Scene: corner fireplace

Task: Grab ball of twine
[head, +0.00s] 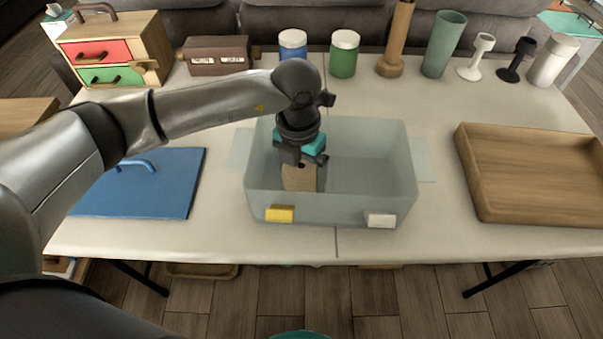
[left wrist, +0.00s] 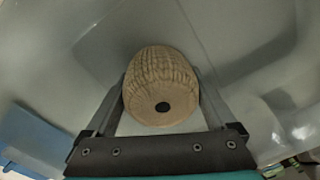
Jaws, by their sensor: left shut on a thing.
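The ball of twine (left wrist: 160,82) is tan and ribbed, with a dark hole in its end. In the left wrist view it sits between the two fingers of my left gripper (left wrist: 162,100), which is shut on it. In the head view the left gripper (head: 300,165) reaches down into a translucent grey bin (head: 375,160) on the table, and part of the twine (head: 299,178) shows below it. I cannot tell whether the twine touches the bin floor. My right gripper is not in view.
A blue lid with a handle (head: 150,185) lies left of the bin. A wooden tray (head: 530,165) lies to the right. A small drawer cabinet (head: 115,50), a brown box (head: 217,55), jars and cups line the back edge. Yellow (head: 279,213) and white (head: 381,220) clips mark the bin's front.

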